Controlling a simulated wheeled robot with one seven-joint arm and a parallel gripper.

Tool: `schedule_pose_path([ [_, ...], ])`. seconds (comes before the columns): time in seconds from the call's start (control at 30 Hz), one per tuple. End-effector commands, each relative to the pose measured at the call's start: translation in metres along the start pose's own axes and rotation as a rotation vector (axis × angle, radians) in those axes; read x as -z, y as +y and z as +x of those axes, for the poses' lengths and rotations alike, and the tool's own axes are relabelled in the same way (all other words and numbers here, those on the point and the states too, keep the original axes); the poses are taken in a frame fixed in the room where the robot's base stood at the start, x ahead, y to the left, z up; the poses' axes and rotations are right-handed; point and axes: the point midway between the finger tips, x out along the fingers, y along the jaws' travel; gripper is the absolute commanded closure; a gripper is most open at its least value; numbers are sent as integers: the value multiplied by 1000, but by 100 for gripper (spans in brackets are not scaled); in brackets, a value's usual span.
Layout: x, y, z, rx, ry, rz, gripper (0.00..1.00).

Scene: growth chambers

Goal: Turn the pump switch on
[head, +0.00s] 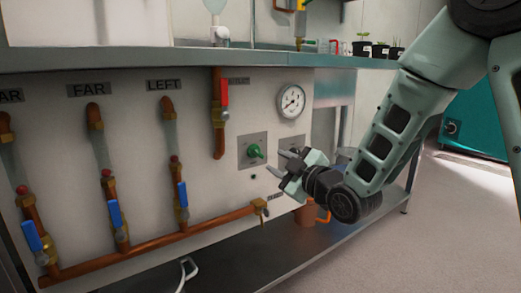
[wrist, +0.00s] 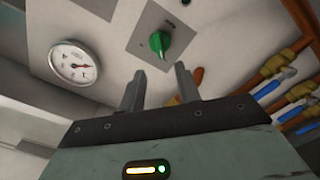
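The pump switch is a green rotary knob (head: 254,151) on a square grey plate (head: 244,160) fixed to the white panel. It also shows in the wrist view (wrist: 158,42), just beyond my fingertips, with small lettering on the plate too blurred to read. My gripper (head: 287,164) is to the right of the knob in the head view, pointing toward the panel. In the wrist view its two fingers (wrist: 161,74) stand apart with nothing between them. The fingers look apart from the knob. A small dark indicator (head: 253,177) sits below the plate.
A round pressure gauge (head: 291,101) is above right of the knob. A red-handled valve (head: 222,100) on a copper pipe is to its upper left. Several blue-handled valves (head: 116,214) line the copper pipes at left. A steel bench top (head: 170,59) overhangs the panel. An orange-brown mug (head: 306,213) stands below my gripper.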

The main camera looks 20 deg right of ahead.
Motion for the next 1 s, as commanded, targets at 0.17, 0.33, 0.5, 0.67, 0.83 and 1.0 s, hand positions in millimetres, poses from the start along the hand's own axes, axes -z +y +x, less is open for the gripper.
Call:
schedule_pose_path([
  [0.17, -3, -4, 38, -1, 3, 0, 67],
  [0.33, -3, -3, 66, 0, 1, 0, 67],
  [0.5, -2, -2, 82, 0, 0, 0, 67],
  [0.67, -1, -1, 86, 0, 0, 0, 67],
  [0.83, 0, -1, 86, 1, 0, 0, 67],
  [1.0, 0, -1, 86, 1, 0, 0, 100],
])
